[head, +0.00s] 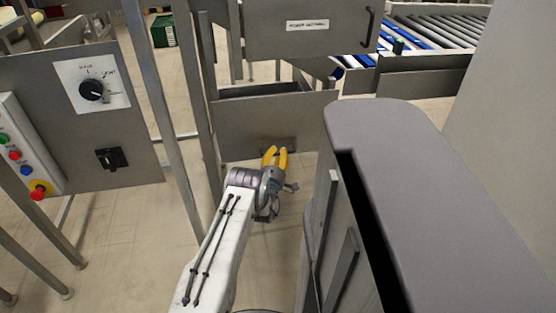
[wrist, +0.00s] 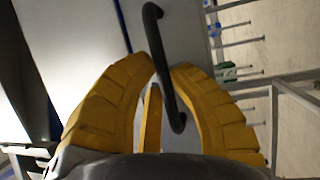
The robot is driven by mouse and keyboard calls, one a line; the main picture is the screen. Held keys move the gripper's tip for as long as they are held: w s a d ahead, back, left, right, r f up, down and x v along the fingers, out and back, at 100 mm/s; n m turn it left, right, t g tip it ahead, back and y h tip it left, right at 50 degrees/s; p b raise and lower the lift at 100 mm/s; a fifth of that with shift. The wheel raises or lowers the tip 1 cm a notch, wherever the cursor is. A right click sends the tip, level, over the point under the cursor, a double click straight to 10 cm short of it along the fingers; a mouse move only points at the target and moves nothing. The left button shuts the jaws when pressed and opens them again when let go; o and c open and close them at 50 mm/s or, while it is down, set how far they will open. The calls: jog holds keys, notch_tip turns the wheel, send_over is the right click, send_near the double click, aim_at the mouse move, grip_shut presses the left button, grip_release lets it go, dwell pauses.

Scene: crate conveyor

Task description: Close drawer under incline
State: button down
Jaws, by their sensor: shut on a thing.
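The drawer (head: 262,128) is a grey metal box below the upper panel. It stands pulled out, with its dark open top showing behind its front. My gripper (head: 274,153) is at the drawer front, near its lower middle. In the wrist view the yellow fingers (wrist: 163,80) are shut on the black bar handle (wrist: 154,40) of the drawer. The handle's two ends stick out past the fingers. In the head view the handle is mostly hidden behind the fingers.
An upper panel (head: 300,27) with a white label and its own handle (head: 370,27) is above the drawer. A control panel (head: 85,110) with knob and buttons stands left, beside metal posts (head: 170,120). A roller conveyor (head: 440,32) is at the back right. Floor shows below the drawer.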

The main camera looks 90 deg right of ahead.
jog(key=shift+w+d, duration=0.15)
jog(key=shift+d, duration=0.1)
jog(key=c, duration=1.1)
grip_release()
jog(key=shift+v, duration=5.95)
jog(key=shift+a, duration=0.1)
